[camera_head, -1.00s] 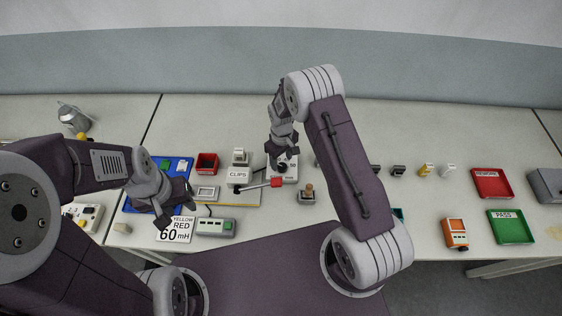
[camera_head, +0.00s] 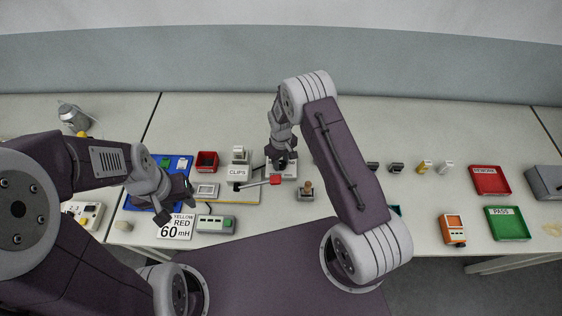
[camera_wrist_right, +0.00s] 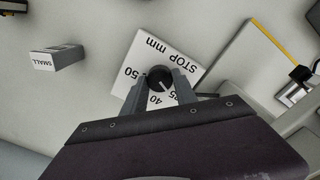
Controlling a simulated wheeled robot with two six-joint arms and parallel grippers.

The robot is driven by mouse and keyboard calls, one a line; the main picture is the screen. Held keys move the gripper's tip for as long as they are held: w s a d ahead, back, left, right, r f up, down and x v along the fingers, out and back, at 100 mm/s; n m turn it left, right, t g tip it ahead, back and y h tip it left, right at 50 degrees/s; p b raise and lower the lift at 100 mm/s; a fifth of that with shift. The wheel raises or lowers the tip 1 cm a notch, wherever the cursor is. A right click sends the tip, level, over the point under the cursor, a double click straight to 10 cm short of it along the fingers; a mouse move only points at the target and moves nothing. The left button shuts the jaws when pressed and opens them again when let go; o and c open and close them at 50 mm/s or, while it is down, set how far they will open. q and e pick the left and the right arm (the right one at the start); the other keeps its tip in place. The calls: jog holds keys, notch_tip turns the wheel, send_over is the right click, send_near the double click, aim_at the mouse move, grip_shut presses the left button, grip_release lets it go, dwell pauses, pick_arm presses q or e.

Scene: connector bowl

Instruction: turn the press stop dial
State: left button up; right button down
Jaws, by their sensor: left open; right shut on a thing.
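The press stop dial is a dark round knob (camera_wrist_right: 159,77) with a white pointer line. It sits on a white plate (camera_wrist_right: 190,66) marked "STOP mm" with 50, 40 and 35 readable in the right wrist view. My right gripper (camera_wrist_right: 160,88) is shut on the knob, one finger on each side, pointing down at it. In the head view my right gripper (camera_head: 281,160) stands over the plate and hides most of the knob. My left gripper (camera_head: 176,203) is open and empty above the blue mat and the "YELLOW RED 60 mH" card.
A press with a red-ended lever (camera_head: 274,180) and a "CLIPS" label stands just left of the dial. A small box marked SMALL (camera_wrist_right: 58,58) is near it in the wrist view. A red REWORK tray (camera_head: 490,181) and green PASS tray (camera_head: 507,224) lie at right.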

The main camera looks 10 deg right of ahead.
jog(key=m+b, duration=0.2)
jog(key=m, duration=0.1)
jog(key=shift+f, duration=0.1)
jog(key=m+b, duration=0.1)
jog(key=m, duration=0.3)
jog(key=shift+m+b, duration=0.3)
jog(key=shift+m, duration=0.1)
jog(key=m+b, duration=0.1)
jog(key=m, duration=0.3)
jog(key=shift+m, duration=0.3)
jog(key=m+b, duration=0.1)
jog(key=m, duration=0.3)
jog(key=shift+m, duration=0.4)
jog(key=c, duration=1)
grip_release()
jog(key=shift+o, duration=0.2)
